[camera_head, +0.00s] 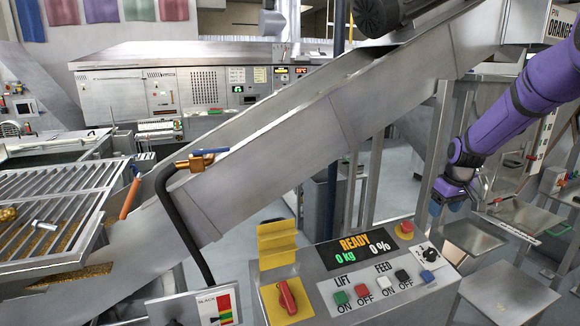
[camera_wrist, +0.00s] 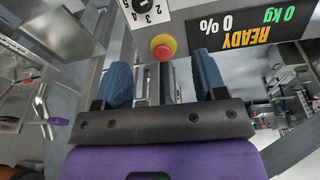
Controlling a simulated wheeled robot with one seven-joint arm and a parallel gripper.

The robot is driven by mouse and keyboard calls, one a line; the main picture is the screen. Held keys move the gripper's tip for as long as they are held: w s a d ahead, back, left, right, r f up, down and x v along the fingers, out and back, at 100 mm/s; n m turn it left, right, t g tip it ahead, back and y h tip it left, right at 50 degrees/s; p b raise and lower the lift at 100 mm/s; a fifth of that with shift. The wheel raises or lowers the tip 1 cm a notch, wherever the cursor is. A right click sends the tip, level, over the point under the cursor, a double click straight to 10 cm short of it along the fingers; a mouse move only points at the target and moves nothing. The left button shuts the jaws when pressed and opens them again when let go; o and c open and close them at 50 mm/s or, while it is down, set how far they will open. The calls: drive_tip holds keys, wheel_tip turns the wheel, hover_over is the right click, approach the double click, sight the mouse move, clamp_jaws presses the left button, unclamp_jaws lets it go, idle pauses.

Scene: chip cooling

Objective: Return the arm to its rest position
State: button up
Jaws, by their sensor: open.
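My purple arm (camera_head: 505,115) reaches in from the right edge in the head view and slopes down to the left. My gripper (camera_head: 446,207) hangs at its end, above and to the right of the control panel. In the wrist view my gripper (camera_wrist: 162,76) shows two blue finger pads spread apart with nothing between them. The red emergency button (camera_wrist: 162,50) on its yellow base appears between and beyond the fingers, apart from them. The same button also shows in the head view (camera_head: 406,228).
The control panel (camera_head: 340,284) with a READY display (camera_head: 362,246) stands front centre. A yellow bracket with a red switch (camera_head: 287,297) is at its left. A sloped metal conveyor (camera_head: 290,140) crosses the scene. A slatted grate (camera_head: 60,205) is at left; steel tables (camera_head: 508,290) stand at right.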

drive_tip(key=s+a+r+m+t+h, duration=0.1)
drive_tip(key=s+a+r, duration=0.4)
drive_tip(key=s+r, duration=0.3)
drive_tip(key=s+a+r, duration=0.5)
drive_tip(key=s+r, duration=0.4)
drive_tip(key=s+a+r+m+t, duration=0.1)
drive_tip(key=s+a, duration=0.1)
drive_tip(key=s, duration=0.9)
drive_tip(key=s+a+r+m+t, duration=0.1)
drive_tip(key=s+a, duration=0.2)
drive_tip(key=s, duration=0.8)
drive_tip(key=shift+s+r+y, duration=0.15)
drive_tip(key=shift+s+y, duration=0.05)
drive_tip(key=shift+y, duration=0.2)
